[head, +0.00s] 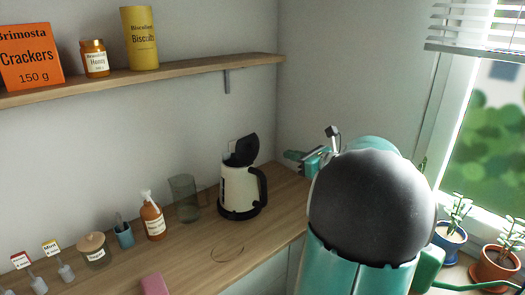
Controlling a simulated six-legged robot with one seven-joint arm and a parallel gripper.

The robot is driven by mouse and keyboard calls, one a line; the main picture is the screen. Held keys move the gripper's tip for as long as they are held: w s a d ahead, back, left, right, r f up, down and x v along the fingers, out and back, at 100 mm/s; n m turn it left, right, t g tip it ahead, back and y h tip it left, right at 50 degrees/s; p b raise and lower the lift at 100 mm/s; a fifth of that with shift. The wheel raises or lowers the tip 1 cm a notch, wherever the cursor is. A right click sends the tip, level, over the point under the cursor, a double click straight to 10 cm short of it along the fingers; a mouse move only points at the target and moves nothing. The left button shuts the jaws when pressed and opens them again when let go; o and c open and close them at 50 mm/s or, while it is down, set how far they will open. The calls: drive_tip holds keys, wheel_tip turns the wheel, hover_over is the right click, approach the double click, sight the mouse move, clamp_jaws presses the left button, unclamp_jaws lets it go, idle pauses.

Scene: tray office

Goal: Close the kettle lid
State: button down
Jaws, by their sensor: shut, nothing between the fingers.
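The cream and black kettle (238,192) stands upright on the wooden counter near the corner. Its black lid (243,148) is raised and tilted up from the top. The black handle is on the right side. My gripper (290,156) is to the right of the kettle, at about the height of its lid, and apart from it. The gripper is small in the picture; it is shut and empty. My arm covers much of the right part of the view.
A glass (184,198), an orange bottle (152,216), a blue cup (124,234) and a lidded jar (93,250) stand left of the kettle. A shelf (190,68) runs above. Potted plants (497,262) stand by the window. Counter in front of the kettle is mostly clear.

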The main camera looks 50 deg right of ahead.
sight(253, 146)
drive_tip(key=w, duration=0.4)
drive_tip(key=w+f, duration=0.1)
drive_tip(key=w, duration=0.4)
drive_tip(key=w+f, duration=0.1)
drive_tip(key=w, duration=0.3)
drive_tip(key=shift+w+d+f, duration=0.1)
drive_tip(key=shift+w+f, duration=0.05)
drive_tip(key=shift+w, duration=0.15)
